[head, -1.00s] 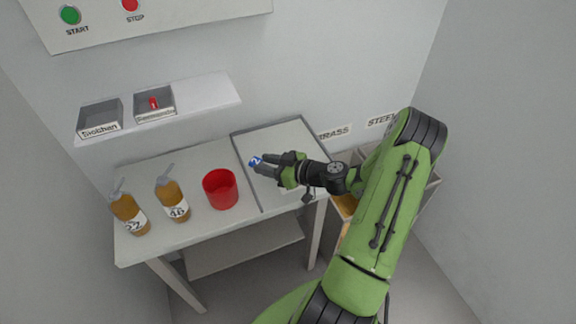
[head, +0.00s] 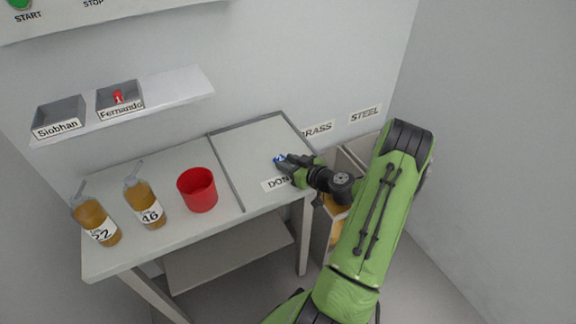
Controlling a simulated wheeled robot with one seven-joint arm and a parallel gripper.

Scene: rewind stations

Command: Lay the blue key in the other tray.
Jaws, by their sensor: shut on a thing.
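The blue key (head: 279,159) shows as a small blue piece between the fingertips of my gripper (head: 283,161). My gripper is shut on it, over the right part of the table with the DONE label. Most of the key is hidden by the fingers. Two small grey trays stand on the wall shelf at the left. The left tray (head: 59,117) is labelled Siobhan and looks empty. The right tray (head: 120,107) is labelled Fernando and holds a red key (head: 118,97). My gripper is well to the right of both trays.
A red cup (head: 198,190) and two amber bottles, one marked 22 (head: 96,222) and one marked 46 (head: 145,204), stand on the table (head: 165,248). The shelf (head: 180,93) juts from the wall. Bins (head: 347,165) below BRASS and STEEL labels stand at the right.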

